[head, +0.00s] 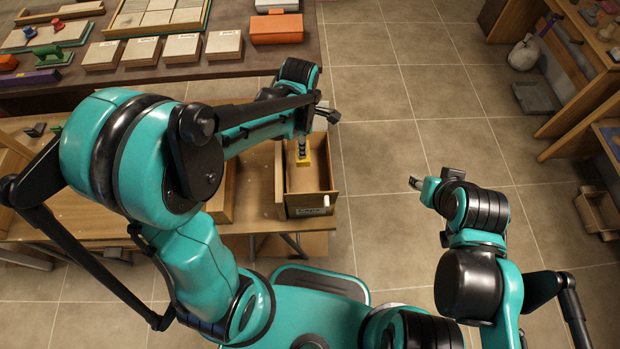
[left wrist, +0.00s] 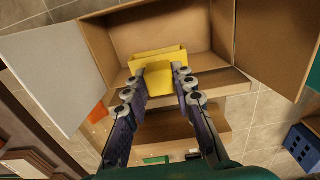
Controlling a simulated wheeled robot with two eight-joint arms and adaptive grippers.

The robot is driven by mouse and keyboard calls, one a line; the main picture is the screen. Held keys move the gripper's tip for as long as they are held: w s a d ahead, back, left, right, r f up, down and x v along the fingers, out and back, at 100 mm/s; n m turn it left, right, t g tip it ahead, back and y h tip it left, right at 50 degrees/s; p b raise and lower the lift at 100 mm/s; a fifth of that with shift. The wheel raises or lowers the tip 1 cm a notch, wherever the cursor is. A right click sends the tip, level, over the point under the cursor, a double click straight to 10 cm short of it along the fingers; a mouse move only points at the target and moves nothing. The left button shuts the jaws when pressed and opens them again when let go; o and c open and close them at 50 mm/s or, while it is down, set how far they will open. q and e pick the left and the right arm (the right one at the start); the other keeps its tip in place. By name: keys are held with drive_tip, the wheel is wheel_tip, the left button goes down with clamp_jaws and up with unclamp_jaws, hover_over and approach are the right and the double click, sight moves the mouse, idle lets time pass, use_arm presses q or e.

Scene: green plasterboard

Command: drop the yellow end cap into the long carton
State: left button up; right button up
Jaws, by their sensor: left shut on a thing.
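The yellow end cap (head: 304,159) is held between the fingers of my left gripper (head: 302,146). In the left wrist view the yellow end cap (left wrist: 160,66) sits between the two fingertips of the left gripper (left wrist: 158,80), in front of the carton's opening. The long carton (head: 308,211) is an open brown box with a label on its near side. Its brown inner walls and spread flaps fill the upper left wrist view (left wrist: 222,35). I cannot tell how deep the cap is over or inside it. My right gripper (head: 417,184) is well to the right of the carton, over the floor.
A brown bench (head: 85,225) carries the carton near its right end. A dark table (head: 318,50) at the back holds several pale boxes and an orange box (head: 276,29). The tiled floor between is clear.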

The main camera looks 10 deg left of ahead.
use_arm(q)
drive_tip(key=shift+f+b, duration=0.35)
drive_tip(key=shift+f, duration=0.45)
drive_tip(key=o, duration=1)
drive_tip(key=shift+r, duration=0.1)
wheel_tip(320, 180, up, 12)
drive_tip(key=shift+f, duration=0.1)
